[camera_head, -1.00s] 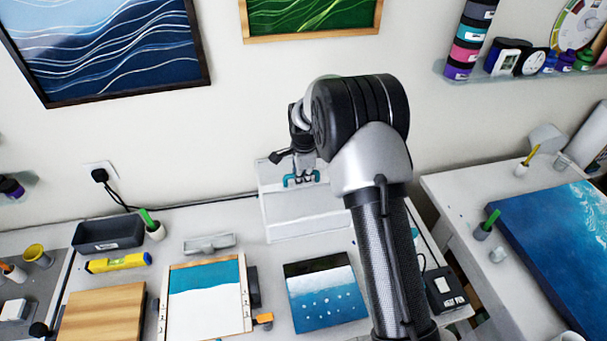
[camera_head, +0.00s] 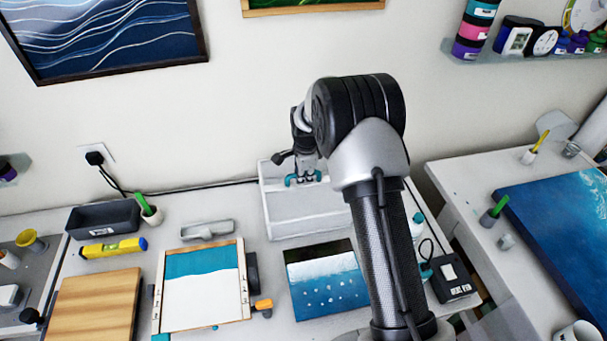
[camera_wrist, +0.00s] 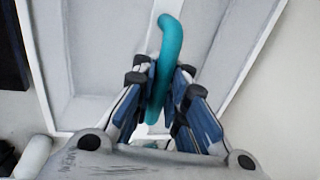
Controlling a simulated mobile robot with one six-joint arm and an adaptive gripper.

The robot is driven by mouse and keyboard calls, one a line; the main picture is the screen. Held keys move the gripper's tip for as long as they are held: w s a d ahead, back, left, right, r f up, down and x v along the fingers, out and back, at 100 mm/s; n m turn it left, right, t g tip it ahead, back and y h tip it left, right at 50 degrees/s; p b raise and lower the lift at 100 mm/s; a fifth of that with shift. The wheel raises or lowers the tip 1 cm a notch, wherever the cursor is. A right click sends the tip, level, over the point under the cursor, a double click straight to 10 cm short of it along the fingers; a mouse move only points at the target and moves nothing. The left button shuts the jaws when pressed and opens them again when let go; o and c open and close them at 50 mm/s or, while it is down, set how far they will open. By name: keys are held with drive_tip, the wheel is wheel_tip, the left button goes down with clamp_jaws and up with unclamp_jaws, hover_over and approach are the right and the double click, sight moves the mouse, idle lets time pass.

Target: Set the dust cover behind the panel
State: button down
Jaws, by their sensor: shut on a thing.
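The white dust cover (camera_head: 310,212) is a shallow box with a teal handle (camera_head: 303,178). It stands upright or slightly tilted near the wall, directly behind the blue, white and dark painted panel (camera_head: 326,283). Its lower edge shows close to the panel's back edge; I cannot tell whether it touches the table. My gripper (camera_head: 305,172) is at the cover's upper part. In the wrist view my gripper (camera_wrist: 165,100) is shut around the teal handle (camera_wrist: 168,55), with the pale cover (camera_wrist: 105,60) filling the background. My arm hides the area right of the panel.
A framed teal-and-white board (camera_head: 203,300), a wooden board (camera_head: 95,305), a yellow level (camera_head: 113,248), a grey bin (camera_head: 103,217) and a grey tray (camera_head: 207,229) lie left. A black switch box (camera_head: 452,278) is right. The wall stands close behind the cover.

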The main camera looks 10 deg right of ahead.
drive_tip(key=shift+f, duration=0.1)
idle(0.3)
drive_tip(key=c, duration=1.5)
unclamp_jaws()
